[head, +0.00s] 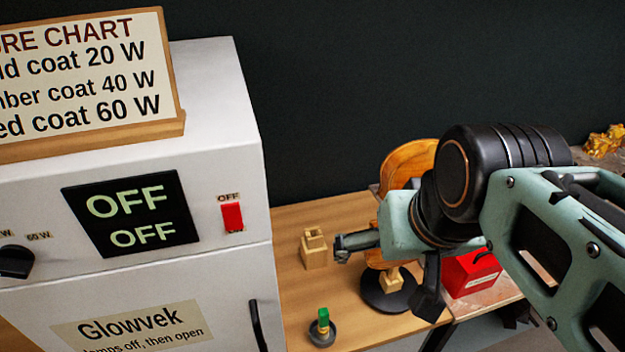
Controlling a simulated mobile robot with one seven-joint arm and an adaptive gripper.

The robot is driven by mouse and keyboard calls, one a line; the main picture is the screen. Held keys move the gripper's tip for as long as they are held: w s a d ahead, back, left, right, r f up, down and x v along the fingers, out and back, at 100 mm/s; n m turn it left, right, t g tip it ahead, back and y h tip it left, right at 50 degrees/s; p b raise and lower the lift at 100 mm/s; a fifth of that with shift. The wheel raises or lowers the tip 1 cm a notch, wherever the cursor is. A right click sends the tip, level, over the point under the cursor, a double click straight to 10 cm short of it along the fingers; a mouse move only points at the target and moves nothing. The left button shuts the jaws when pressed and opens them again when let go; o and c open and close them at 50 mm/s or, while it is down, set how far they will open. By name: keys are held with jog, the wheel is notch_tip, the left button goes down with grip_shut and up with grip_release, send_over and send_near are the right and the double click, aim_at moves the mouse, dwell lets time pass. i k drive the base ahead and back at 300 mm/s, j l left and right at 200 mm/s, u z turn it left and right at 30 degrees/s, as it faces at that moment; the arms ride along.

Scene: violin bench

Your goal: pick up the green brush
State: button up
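A small green-topped piece (323,317), which may be the green brush, stands upright in a dark grey round holder (321,335) on the wooden bench, at the bottom middle of the head view. Its bristles cannot be made out. My gripper (341,247) points left above the bench, up and slightly right of the green piece and apart from it. Its dark fingers are small and seen from the side, so their opening is unclear. I see nothing held between them.
A white cabinet (255,180) with a red switch (232,217) and dark handle (258,325) stands left. A pale wooden block (314,252) is just left of my gripper. A violin body (405,165) on a black round stand (390,300) and a red box (470,272) are partly behind my arm.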

aim_at(322, 333)
jog(key=u, duration=0.45)
jog(key=l+u, duration=0.45)
jog(key=k+u, duration=0.2)
jog(key=k, duration=0.15)
jog(key=i+l, duration=0.1)
jog(key=i, duration=0.2)
jog(key=l+z, duration=0.05)
